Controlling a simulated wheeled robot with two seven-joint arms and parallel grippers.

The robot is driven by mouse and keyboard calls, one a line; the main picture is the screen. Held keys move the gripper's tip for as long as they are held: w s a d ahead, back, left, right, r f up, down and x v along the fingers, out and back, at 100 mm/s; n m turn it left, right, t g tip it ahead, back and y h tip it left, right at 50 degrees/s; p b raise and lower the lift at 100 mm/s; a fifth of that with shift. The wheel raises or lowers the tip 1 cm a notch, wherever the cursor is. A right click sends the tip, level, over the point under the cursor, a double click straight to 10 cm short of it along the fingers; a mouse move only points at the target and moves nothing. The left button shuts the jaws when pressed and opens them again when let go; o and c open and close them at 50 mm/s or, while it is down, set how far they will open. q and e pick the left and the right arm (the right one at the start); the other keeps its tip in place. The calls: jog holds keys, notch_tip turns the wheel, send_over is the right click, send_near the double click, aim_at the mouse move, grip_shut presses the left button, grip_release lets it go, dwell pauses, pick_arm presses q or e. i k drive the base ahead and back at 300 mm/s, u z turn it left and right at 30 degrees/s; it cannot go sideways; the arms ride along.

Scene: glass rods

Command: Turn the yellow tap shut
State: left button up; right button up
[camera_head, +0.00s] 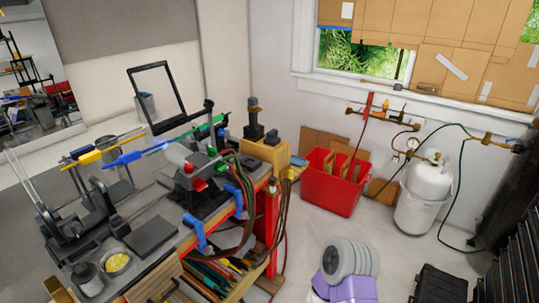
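A brass pipe fitting (382,119) is fixed to the white wall below the window. A dark hose links the fitting to a gauge (412,143) by a white gas tank (428,190). Neither of my grippers shows in this view.
A workbench (164,255) with a burner (190,160) and coloured rods fills the left. A red bin (335,181) stands below the fitting. A purple-and-grey object (346,286) and a black case (437,285) are at the bottom. Light floor shows between.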

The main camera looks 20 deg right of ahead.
aim_at(289, 173)
jog(key=k, duration=0.6)
jog(key=z, duration=0.9)
jog(key=i, duration=1.8)
jog(key=u, duration=0.85)
